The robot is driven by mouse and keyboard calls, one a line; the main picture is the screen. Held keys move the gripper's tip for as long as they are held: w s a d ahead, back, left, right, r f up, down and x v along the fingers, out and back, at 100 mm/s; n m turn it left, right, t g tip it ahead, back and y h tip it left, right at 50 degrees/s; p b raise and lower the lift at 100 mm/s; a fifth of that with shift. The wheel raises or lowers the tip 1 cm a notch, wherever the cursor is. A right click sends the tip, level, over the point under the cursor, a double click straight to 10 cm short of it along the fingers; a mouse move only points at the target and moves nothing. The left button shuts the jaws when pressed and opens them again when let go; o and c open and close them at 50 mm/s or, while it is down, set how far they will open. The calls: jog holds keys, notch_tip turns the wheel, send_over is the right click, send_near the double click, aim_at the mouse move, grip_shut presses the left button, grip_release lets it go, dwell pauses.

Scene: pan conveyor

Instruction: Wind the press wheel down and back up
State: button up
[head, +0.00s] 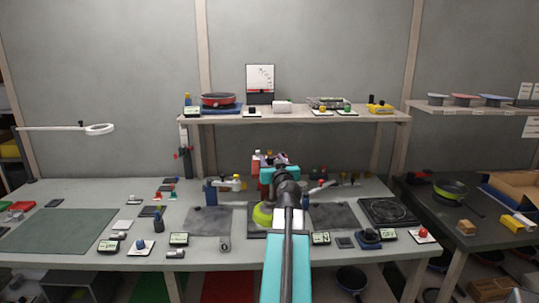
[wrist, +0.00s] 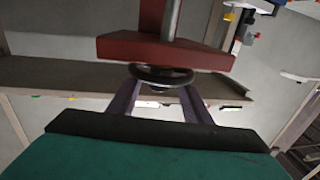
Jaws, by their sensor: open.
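The press shows in the wrist view as a red crossbar (wrist: 165,50) with a grey rod. Its dark round wheel (wrist: 162,74) lies against the crossbar's lower edge in the picture. My gripper (wrist: 160,92) is open, its two fingers spread at either side of the wheel's near part. I cannot tell whether the fingers touch the rim. In the head view my arm hides most of the press, and a bit of red (head: 256,161) shows beside it. A yellow-green pan (head: 262,214) sits below, partly behind my arm.
The grey bench (head: 180,215) carries several small tools and displays on both sides. A wooden shelf (head: 300,117) with a red pan (head: 218,100) runs behind. A black hotplate (head: 388,211) is at the right. A green mat (head: 58,230) leaves clear room at the left.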

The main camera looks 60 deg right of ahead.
jog(key=shift+p+x, duration=0.5)
jog(key=shift+x, duration=2.1)
jog(key=c, duration=1.1)
jog(key=shift+o, duration=0.2)
jog(key=t+y+b, duration=0.1)
jog(key=b, duration=0.3)
jog(key=shift+w+f+n, duration=0.1)
jog(key=shift+f+n, duration=0.1)
jog(key=shift+n, duration=0.2)
jog(key=n+t+y+b, duration=0.1)
jog(key=b, duration=0.3)
jog(key=n+y+b, duration=0.1)
jog(key=b, duration=0.4)
jog(key=shift+w+a+t, duration=0.15)
jog(key=shift+a+t, duration=0.15)
jog(key=shift+t, duration=0.1)
jog(key=n+t+y+b, duration=0.1)
jog(key=y+b, duration=0.1)
jog(key=b, duration=0.1)
jog(key=n+y+b, duration=0.1)
jog(key=b, duration=0.2)
jog(key=shift+w+a+r+t+y, duration=0.15)
jog(key=shift+w+a+t+y, duration=0.05)
jog(key=shift+a+t+y, duration=0.2)
jog(key=shift+w+a+r+n+t+y+b, duration=0.1)
jog(key=shift+a+n+t+y+b, duration=0.1)
jog(key=shift+n+y+b, duration=0.4)
jog(key=shift+w+a+n+t+y+b, duration=0.1)
jog(key=shift+n+t+y+b, duration=0.1)
jog(key=shift+n+y+b, duration=0.35)
